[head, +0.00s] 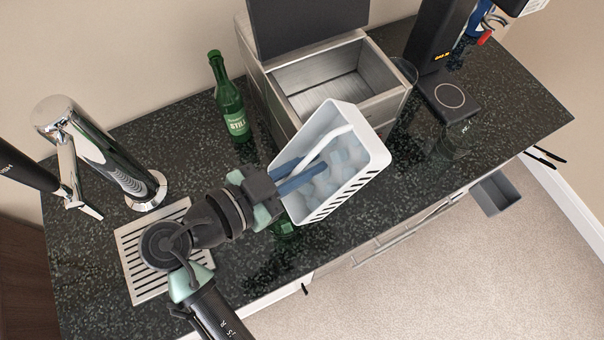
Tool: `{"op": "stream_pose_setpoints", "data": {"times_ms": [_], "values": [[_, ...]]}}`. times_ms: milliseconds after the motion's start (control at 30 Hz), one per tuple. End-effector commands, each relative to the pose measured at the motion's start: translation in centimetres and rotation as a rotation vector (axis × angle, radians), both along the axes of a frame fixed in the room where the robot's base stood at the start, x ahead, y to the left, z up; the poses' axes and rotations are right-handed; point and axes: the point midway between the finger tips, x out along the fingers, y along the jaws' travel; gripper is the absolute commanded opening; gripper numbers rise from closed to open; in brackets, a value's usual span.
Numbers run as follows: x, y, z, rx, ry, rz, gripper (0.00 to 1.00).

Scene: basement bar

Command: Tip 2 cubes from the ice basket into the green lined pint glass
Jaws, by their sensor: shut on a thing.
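The white ice basket (374,165) is held in the air over the counter, tilted in the picture, with several pale ice cubes (340,160) inside. My gripper (312,168) reaches over the basket's left side from the lower left, its blue-grey fingers shut on the basket's white handle; the exact contact is hard to see. A green-tinted glass item (285,229) stands on the counter below the basket's lower left corner. It is mostly hidden by the basket and my gripper, so I cannot tell surely whether it is the green lined pint glass.
A green bottle (230,100) stands behind my gripper. An open steel ice bin (340,82) is behind the basket. Clear glasses (456,137) (404,70) stand to the right. A chrome tap (105,155) and drip tray (135,262) are left. The counter's front edge is close.

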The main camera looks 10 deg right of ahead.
Motion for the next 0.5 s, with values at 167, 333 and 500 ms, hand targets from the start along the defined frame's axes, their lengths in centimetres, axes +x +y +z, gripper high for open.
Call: {"op": "stream_pose_setpoints", "data": {"times_ms": [167,333,500], "values": [[-0.2,0.4,-0.2,-0.068,-0.025,-0.004,0.0],[-0.3,0.7,0.5,-0.119,-0.039,-0.005,0.0],[-0.5,1.1,0.9,-0.181,-0.059,-0.004,0.0]]}}
